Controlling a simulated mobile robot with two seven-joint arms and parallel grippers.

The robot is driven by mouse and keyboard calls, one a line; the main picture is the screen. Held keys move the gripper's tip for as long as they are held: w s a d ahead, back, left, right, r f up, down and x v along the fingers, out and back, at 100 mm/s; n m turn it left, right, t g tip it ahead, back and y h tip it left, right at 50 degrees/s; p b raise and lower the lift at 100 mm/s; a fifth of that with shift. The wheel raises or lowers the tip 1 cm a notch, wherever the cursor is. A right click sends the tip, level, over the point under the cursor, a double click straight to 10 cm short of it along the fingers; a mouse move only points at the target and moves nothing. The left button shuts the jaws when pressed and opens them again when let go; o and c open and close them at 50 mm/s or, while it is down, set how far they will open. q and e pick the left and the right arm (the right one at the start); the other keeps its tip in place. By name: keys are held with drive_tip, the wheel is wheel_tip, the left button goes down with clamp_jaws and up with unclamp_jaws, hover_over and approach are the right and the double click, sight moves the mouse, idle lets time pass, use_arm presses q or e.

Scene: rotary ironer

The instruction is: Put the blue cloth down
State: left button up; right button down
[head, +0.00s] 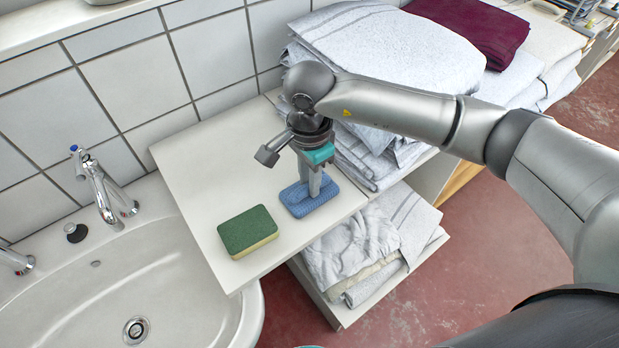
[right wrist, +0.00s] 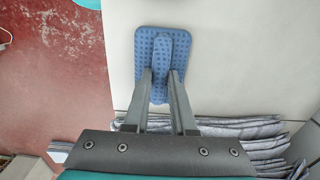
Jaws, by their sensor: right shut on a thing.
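The blue cloth (head: 311,199) is a small dimpled rectangle on the white counter top (head: 205,160), to the right of the sponge. My right gripper (head: 314,190) points down at it and is shut on a raised fold in its middle. In the right wrist view the cloth (right wrist: 144,62) spreads flat around the fold, and the fingertips (right wrist: 160,82) pinch that fold from both sides. The cloth's flat part appears to rest on the counter. My left gripper is not in view.
A green and yellow sponge (head: 248,231) lies left of the cloth. A white sink (head: 180,265) with a chrome tap (head: 103,190) is at the left. Stacked towels (head: 390,55) stand behind and right, with a maroon one (head: 475,28) on top. More towels (head: 365,240) lie on a lower shelf.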

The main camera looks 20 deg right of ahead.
drive_tip(key=c, duration=0.7)
unclamp_jaws()
drive_tip(key=shift+f, duration=0.1)
drive_tip(key=shift+c, duration=0.2)
wheel_tip(320, 180, up, 12)
drive_tip(key=shift+r+p, duration=0.2)
drive_tip(key=shift+p, duration=0.25)
